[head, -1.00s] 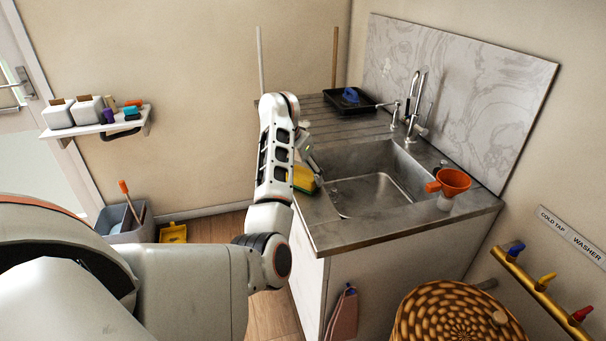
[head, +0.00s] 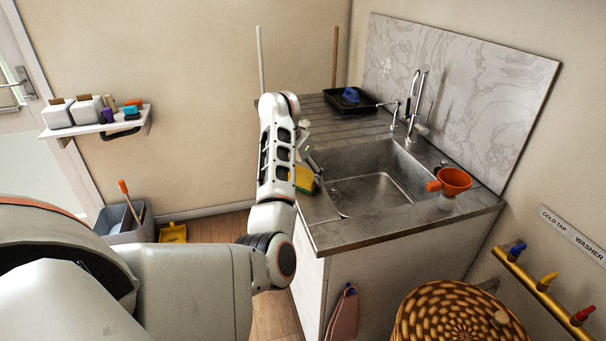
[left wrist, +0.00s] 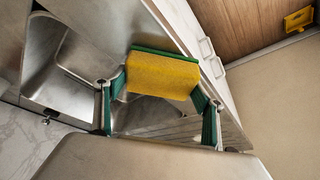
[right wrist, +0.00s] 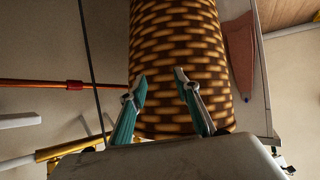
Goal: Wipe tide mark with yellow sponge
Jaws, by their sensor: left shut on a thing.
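The yellow sponge (head: 304,180) with a green scouring side is at the left edge of the steel sink (head: 375,190), partly hidden behind my left arm. In the left wrist view the sponge (left wrist: 162,75) sits between the fingers of my left gripper (left wrist: 160,86), which is shut on it. I cannot tell whether the sponge touches the steel. I cannot clearly pick out a tide mark on the worn, stained metal. My right gripper (right wrist: 160,80) is open and empty, in front of the woven basket (right wrist: 180,40).
An orange funnel (head: 454,181) stands at the sink's right rim, with taps (head: 416,110) behind the basin. A black tray (head: 350,103) lies on the drainboard. The lidded basket (head: 455,315) stands at the front right.

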